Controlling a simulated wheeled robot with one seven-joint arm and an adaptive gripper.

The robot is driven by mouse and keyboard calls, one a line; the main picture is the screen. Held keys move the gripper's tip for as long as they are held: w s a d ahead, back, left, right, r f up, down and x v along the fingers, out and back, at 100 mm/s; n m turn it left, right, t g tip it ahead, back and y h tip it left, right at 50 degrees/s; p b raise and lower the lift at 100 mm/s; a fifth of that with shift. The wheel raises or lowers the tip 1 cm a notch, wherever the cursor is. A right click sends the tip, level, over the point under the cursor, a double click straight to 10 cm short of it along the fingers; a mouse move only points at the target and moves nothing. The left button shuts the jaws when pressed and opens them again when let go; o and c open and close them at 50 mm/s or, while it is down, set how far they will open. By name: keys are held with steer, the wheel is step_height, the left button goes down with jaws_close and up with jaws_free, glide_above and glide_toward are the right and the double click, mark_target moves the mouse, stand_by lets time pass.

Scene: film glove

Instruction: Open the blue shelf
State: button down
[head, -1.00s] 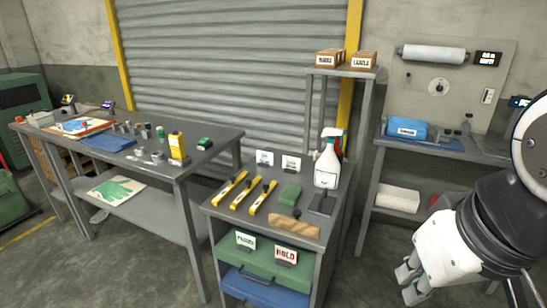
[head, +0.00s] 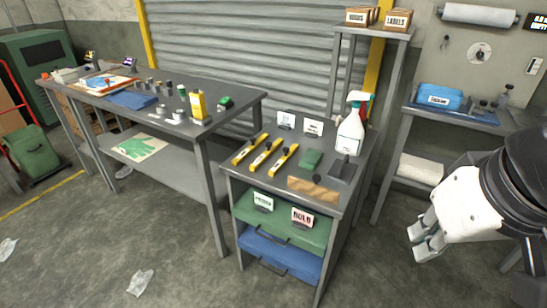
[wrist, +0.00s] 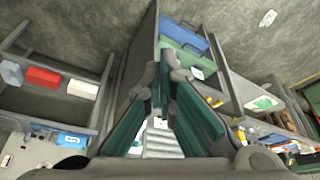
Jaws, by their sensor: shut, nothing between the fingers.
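The blue drawer (head: 280,256) is the lower of two drawers in the grey cabinet (head: 345,205), with a dark handle (head: 271,268) on its front. It looks closed, below the green drawer (head: 283,222), which carries two label cards. My gripper (head: 425,240) is shut and empty, to the right of the cabinet and clear of the drawers. In the wrist view, the view is turned over; the gripper (wrist: 165,75) points toward the cabinet, with the blue drawer (wrist: 184,36) and green drawer (wrist: 178,58) beyond the fingers.
A workbench (head: 200,135) is to the left, a shelf unit (head: 400,160) to the right. Plastic scraps (head: 140,282) lie on the floor; the floor before the drawers looks open.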

mark_target(271, 270)
steer(key=c, duration=2.3)
jaws_free()
